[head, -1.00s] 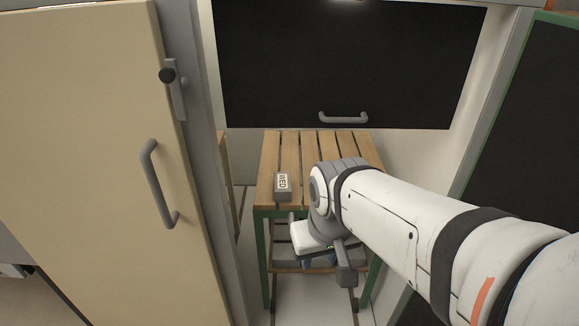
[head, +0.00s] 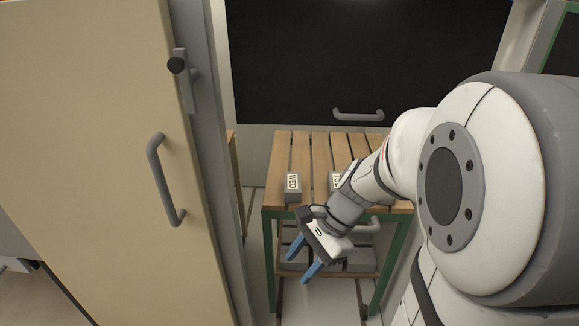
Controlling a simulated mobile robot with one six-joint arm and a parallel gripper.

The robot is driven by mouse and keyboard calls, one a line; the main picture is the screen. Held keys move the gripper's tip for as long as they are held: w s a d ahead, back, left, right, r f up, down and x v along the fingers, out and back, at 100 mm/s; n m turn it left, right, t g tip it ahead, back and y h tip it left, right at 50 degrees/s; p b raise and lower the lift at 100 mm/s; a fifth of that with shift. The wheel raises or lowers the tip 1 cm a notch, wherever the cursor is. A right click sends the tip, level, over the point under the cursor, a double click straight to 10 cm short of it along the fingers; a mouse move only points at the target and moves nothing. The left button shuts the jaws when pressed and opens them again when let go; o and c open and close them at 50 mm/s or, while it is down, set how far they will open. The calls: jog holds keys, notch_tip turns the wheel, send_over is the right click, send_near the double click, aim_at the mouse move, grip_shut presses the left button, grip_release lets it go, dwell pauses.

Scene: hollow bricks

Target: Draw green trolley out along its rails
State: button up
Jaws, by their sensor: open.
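The green trolley (head: 311,152) has a wooden slatted top and green legs. It stands in the recess between the cream door and the right-hand wall, in the head view. Thin dark rails (head: 363,296) run along the floor at its feet. A grey handle (head: 371,226) shows at its front below the top, partly hidden by my arm. My gripper (head: 299,268) has blue fingers, spread apart and empty. It hangs in front of the trolley, below the top edge and left of the handle, pointing down and left. I cannot tell its exact distance from the trolley.
A grey block labelled MED (head: 292,188) and a second labelled block (head: 336,181) sit on the top. Grey blocks (head: 360,258) lie on the lower shelf. A cream door (head: 95,150) stands close on the left. A dark panel (head: 370,65) with a handle is behind.

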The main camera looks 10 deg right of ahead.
jog(key=w+d+f+m+t+y+b, duration=0.1)
jog(key=w+d+f+m+t+y, duration=0.3)
jog(key=m, duration=0.5)
jog(key=w+d+f+m+t+y+b, duration=0.1)
jog(key=w+d+f+m+y+b, duration=0.1)
jog(key=w+f+m, duration=0.35)
jog(key=w+d+f+m+t+h+b, duration=0.1)
jog(key=w+d+f+m+t+h, duration=0.25)
jog(key=d+m, duration=0.55)
jog(key=w+d+f+m+t+h+b, duration=0.1)
jog(key=w+d+f+m+t, duration=0.35)
jog(key=m, duration=0.75)
jog(key=shift+t+y, duration=0.25)
jog(key=shift+t, duration=0.55)
jog(key=x, duration=0.5)
jog(key=shift+w+d+f, duration=0.2)
jog(key=shift+w+f, duration=0.15)
jog(key=shift+w, duration=0.05)
grip_shut()
